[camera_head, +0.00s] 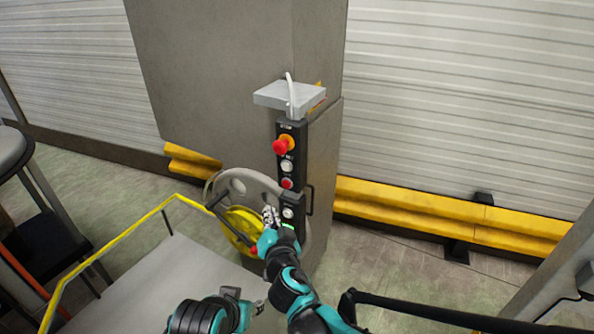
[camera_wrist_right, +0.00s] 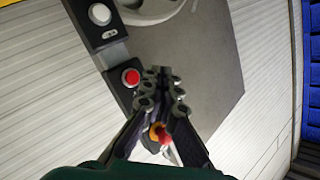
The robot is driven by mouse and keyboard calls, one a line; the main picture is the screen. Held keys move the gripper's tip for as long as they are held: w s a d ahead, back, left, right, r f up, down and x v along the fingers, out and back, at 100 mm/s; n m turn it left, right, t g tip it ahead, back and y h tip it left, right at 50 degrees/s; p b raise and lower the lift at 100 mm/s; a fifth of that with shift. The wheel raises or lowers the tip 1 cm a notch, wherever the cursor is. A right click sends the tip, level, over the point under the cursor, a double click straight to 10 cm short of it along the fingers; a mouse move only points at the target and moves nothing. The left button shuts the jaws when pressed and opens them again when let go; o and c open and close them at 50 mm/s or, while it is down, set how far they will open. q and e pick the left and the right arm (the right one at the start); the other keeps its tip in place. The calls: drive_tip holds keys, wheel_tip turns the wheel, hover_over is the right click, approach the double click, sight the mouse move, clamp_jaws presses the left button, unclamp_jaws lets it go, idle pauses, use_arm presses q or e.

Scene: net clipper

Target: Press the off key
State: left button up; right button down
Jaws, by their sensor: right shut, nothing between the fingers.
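A narrow black control panel (camera_head: 283,150) stands on a grey post. It carries a red mushroom knob (camera_head: 282,146), a white button (camera_head: 287,166) and a small red button (camera_head: 287,183), likely the off key. The red button also shows in the right wrist view (camera_wrist_right: 131,78), just left of my fingertips. My right gripper (camera_head: 269,214) is shut and empty, low in front of the panel; contact with it cannot be told. The mushroom knob shows between its fingers in the wrist view (camera_wrist_right: 161,134). My left gripper (camera_head: 262,301) is low in the head view, away from the panel.
A lower black box with a white button (camera_head: 288,212) sits below the red button. A grey wheel with a yellow hub (camera_head: 243,225) is left of the panel. A grey plate (camera_head: 288,95) sits on top. Yellow guard rails (camera_head: 400,203) run along the wall.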

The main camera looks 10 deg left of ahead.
sight(286, 184)
drive_tip(key=shift+a+r+y, duration=0.25)
drive_tip(key=shift+a+y, duration=0.15)
drive_tip(key=shift+a, duration=0.6)
drive_tip(key=w+d, duration=0.3)
drive_tip(key=w, duration=0.5)
drive_tip(key=shift+w+d, duration=0.1)
drive_tip(key=shift+w, duration=0.1)
idle(0.9)
drive_tip(key=shift+w+d, duration=0.1)
drive_tip(key=shift+w, duration=0.2)
